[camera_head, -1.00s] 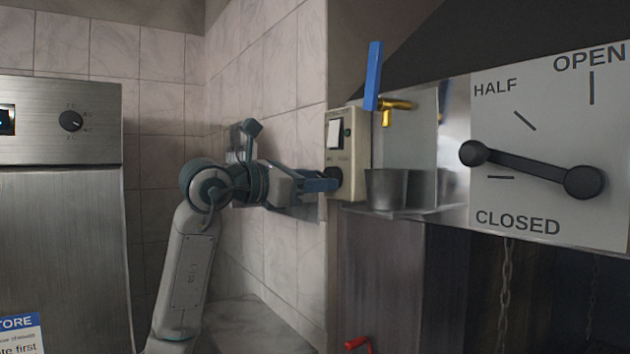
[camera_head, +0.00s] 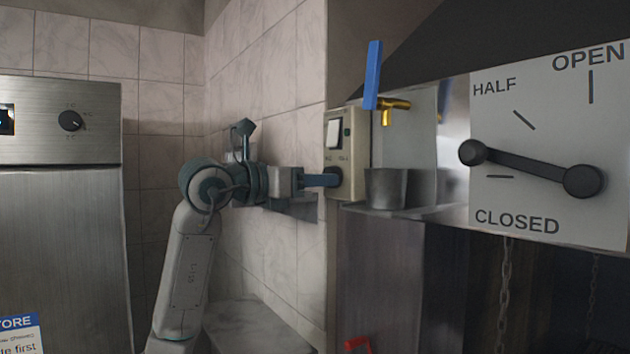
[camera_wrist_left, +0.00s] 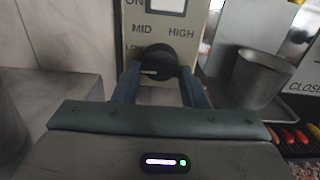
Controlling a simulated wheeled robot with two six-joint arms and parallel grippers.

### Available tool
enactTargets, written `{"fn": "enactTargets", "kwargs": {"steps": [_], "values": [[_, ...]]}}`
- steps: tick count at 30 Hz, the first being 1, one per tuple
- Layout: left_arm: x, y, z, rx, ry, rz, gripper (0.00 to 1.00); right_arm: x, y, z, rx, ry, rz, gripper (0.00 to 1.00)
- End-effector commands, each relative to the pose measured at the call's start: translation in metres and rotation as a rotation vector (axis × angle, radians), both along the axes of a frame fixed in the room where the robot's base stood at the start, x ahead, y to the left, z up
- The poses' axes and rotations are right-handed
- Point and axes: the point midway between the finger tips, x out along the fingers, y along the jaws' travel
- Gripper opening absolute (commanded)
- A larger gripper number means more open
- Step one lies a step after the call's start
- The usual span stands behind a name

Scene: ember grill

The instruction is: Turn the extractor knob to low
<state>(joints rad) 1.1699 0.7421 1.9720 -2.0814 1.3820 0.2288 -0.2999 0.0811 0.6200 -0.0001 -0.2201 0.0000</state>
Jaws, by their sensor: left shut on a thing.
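The extractor knob (camera_wrist_left: 158,56) is round and black, low on the beige switch box (camera_head: 357,150). In the left wrist view the labels MID and HIGH show above it. A label at its left is partly hidden and hard to read. A short pale mark shows on the knob's lower left side; I cannot tell which setting it points to. My left gripper (camera_head: 333,180) is shut on the knob, one finger at each side of it in the left wrist view. In the head view the fingers hide part of the knob. My right gripper is not in view.
A metal cup (camera_head: 385,188) stands on a shelf just right of the box, close to the gripper. A blue-handled tap (camera_head: 373,76) is above it. A damper lever (camera_head: 530,168) is further right. The tiled wall (camera_head: 285,90) is close behind my arm.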

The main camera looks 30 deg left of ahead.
Motion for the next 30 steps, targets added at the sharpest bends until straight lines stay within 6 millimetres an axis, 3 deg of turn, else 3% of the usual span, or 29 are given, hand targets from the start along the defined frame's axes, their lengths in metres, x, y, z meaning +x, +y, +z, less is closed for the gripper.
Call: {"fn": "enactTargets", "kwargs": {"steps": [1, 2, 5, 17, 30], "values": [[0.000, 0.000, 0.000, -0.002, 0.001, 0.000, 0.15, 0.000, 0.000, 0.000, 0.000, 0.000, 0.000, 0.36], [0.000, 0.000, 0.000, -0.001, 0.000, 0.000, 0.42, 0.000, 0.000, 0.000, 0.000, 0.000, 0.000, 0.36], [0.000, 0.000, 0.000, -0.001, 0.000, 0.000, 0.60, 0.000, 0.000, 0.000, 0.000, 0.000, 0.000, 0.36], [-0.007, 0.004, -0.002, 0.002, -0.002, 0.003, 0.60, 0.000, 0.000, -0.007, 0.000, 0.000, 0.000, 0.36], [-0.078, 0.033, -0.004, 0.001, -0.003, 0.005, 0.60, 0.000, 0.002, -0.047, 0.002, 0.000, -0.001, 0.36]]}}
